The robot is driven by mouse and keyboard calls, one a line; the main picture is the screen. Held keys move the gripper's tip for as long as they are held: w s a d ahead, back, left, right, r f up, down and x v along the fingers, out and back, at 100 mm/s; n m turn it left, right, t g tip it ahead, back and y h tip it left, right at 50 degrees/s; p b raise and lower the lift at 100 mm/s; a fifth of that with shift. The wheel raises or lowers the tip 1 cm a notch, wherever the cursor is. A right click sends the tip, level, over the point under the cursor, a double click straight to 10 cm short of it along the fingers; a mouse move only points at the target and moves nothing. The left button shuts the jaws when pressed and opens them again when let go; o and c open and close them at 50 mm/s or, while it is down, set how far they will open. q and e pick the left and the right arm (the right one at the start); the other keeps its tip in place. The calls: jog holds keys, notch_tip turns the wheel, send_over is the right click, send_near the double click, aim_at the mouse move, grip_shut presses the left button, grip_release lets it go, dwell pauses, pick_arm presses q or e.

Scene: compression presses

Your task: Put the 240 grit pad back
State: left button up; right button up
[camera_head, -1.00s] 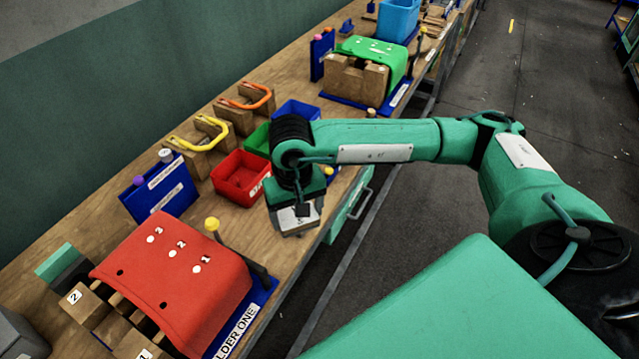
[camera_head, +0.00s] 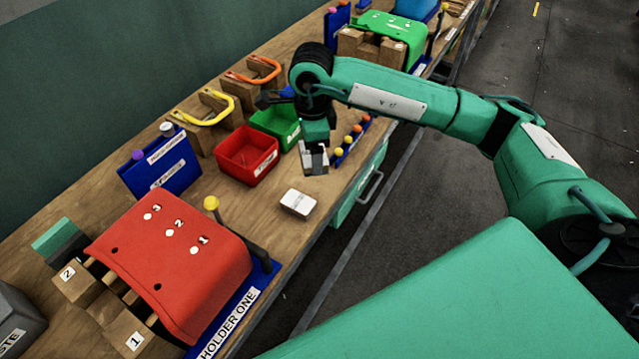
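I cannot read a 240 mark on any pad. A small white block with a grey side and tiny label (camera_head: 298,203) lies flat on the bench near its front edge, right of the red cover. A green and grey block (camera_head: 60,243) stands at the far lower left beside the numbered wooden blocks. My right gripper (camera_head: 314,163) points down above the bench, behind and apart from the white block, close to the green bin. Its fingertips are too small and dark to show whether they are open or hold something. My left gripper is out of view.
A red bin (camera_head: 246,155) and green bin (camera_head: 277,125) stand mid-bench. A row of coloured knobs (camera_head: 352,138) is right of my gripper. The red cover (camera_head: 173,262) and a yellow-knobbed post (camera_head: 211,203) stand in front. Bench around the white block is clear.

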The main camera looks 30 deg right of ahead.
jog(key=m, duration=0.2)
jog(key=w+m, duration=0.1)
jog(key=shift+d, duration=0.25)
jog(key=m, duration=0.2)
jog(key=w+m+b, duration=0.1)
jog(key=shift+d+r+m, duration=0.1)
jog(key=shift+d+m, duration=0.2)
jog(key=shift+m, duration=0.1)
jog(key=m, duration=0.1)
jog(key=w+m, duration=0.1)
jog(key=m, duration=0.2)
jog(key=shift+w+d+r+m+b, duration=0.15)
jog(key=shift+w+d+m+b, duration=0.05)
jog(key=shift+d+m+b, duration=0.2)
jog(key=w+d+m+b, duration=0.2)
jog(key=m, duration=0.8)
jog(key=w+d+m+b, duration=0.1)
jog(key=w+d+m, duration=0.1)
jog(key=m, duration=0.7)
jog(key=f+p, duration=0.4)
jog(key=f, duration=1.5)
jog(key=shift+a, duration=0.2)
jog(key=shift+f, duration=0.1)
